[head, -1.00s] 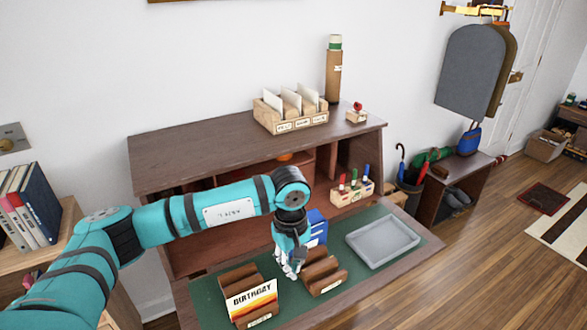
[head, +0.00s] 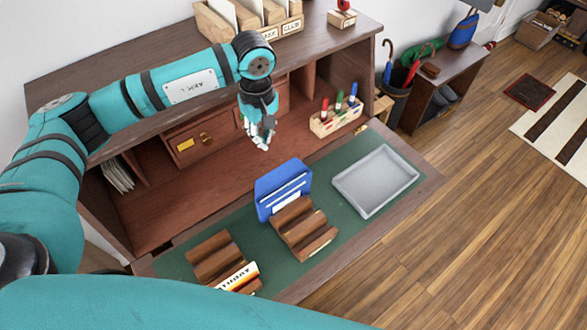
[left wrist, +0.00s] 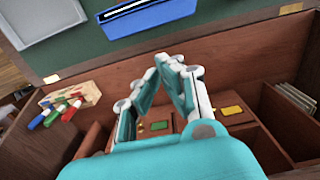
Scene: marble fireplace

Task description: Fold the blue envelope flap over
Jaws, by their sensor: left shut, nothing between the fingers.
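The blue envelope (head: 283,188) stands upright, leaning a little, at the back of a stepped wooden rack (head: 305,230) on the green desk mat. Its face has pale lines and a white patch low down. I cannot tell how its flap lies. Its blue edge with a white strip also shows at the top of the left wrist view (left wrist: 150,18). My left gripper (head: 263,145) is shut and empty, above and behind the envelope and apart from it. Its fingers meet at the tips in the left wrist view (left wrist: 170,63). My right gripper is not in view.
A second wooden rack (head: 212,252) with a birthday card (head: 238,275) stands at the left. A grey tray (head: 376,181) lies right of the envelope. A pen holder (head: 338,122) stands behind it. Desk cubbies and a top shelf border the space behind my gripper.

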